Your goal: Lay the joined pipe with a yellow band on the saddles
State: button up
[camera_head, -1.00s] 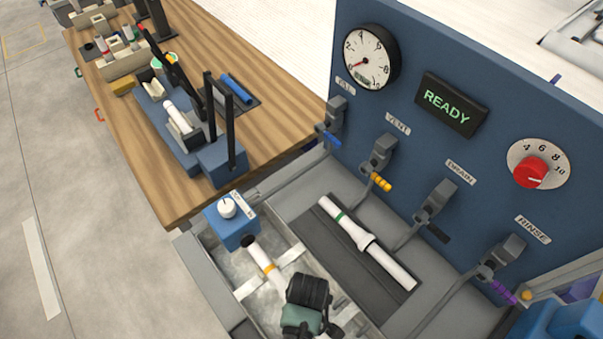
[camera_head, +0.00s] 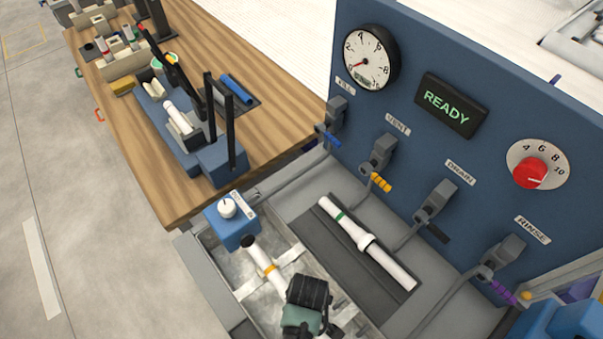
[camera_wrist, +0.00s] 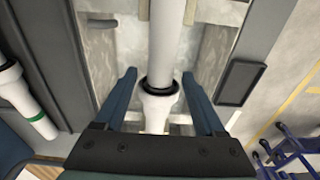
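The white joined pipe with a yellow band (camera_head: 278,283) lies lengthwise over the wet grey trough at the bottom of the head view. Its dark far end is beside a blue block with a white knob. Pale saddle bars (camera_head: 246,290) cross the trough under it; whether it bears fully on them I cannot tell. The pipe (camera_wrist: 165,40) also shows in the wrist view, with a dark ring and wider collar; its yellow band is out of view there. My gripper (camera_wrist: 157,72) is open, its blue fingers on either side of the pipe with gaps. The head view hides its fingertips.
A white pipe with a green band (camera_head: 372,247) lies in a dark recess right of the trough. A blue panel (camera_head: 300,170) with gauge, READY sign, dial and several levers rises behind. The wooden bench (camera_head: 285,120) at the upper left holds a blue fixture.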

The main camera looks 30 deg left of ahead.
jog(key=shift+r, duration=0.1)
notch_tip(320, 180, up, 13)
jog(key=shift+s+d, duration=0.15)
jog(key=shift+d, duration=0.3)
